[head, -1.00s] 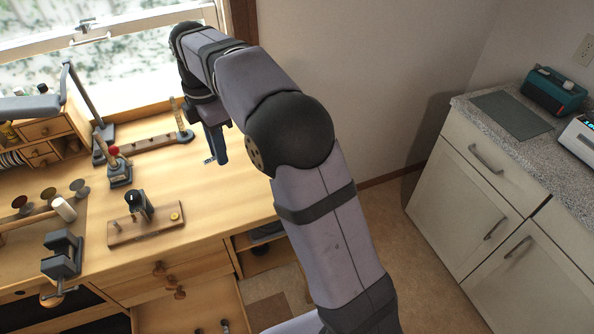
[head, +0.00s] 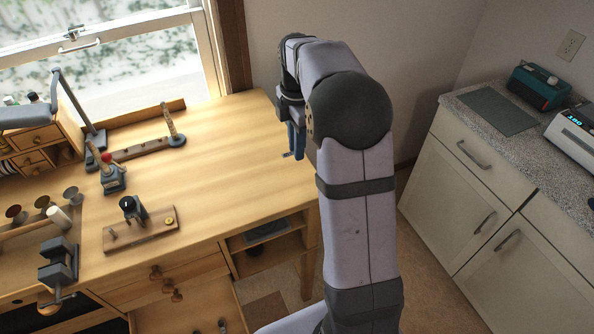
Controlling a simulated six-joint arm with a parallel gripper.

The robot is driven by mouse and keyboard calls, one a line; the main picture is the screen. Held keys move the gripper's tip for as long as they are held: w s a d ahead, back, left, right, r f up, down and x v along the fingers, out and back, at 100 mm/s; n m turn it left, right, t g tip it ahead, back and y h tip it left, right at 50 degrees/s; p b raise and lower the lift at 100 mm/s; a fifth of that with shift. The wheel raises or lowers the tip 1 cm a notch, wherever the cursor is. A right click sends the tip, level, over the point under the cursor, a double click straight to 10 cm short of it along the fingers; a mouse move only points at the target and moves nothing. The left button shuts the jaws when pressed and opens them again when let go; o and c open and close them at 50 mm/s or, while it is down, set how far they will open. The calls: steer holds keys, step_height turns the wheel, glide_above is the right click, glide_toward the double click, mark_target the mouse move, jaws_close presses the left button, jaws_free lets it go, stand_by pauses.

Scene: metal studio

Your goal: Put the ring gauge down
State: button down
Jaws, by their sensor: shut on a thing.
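My gripper (head: 294,150) hangs pointing down at the far right end of the wooden workbench (head: 230,150). Its blue fingers are shut on a small piece, seen only as a thin grey bit (head: 286,155) at the fingers' left side. I take this to be the ring gauge; most of it is hidden by the fingers. It appears to be held above the bench top near the right edge, but the exact height cannot be told from this view.
The bench's right half is bare. A grey-topped cabinet (head: 470,150) stands apart at right.

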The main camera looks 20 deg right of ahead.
mark_target(296, 177)
steer(key=shift+f+p, duration=1.05)
steer(key=shift+f, duration=3.15)
steer(key=shift+f, duration=0.1)
steer(key=shift+f, duration=0.1)
steer(key=c, duration=1.6)
jaws_free()
steer(key=shift+c, duration=0.2)
step_height(296, 177, up, 12)
steer(key=b, duration=0.2)
steer(key=shift+r, duration=0.2)
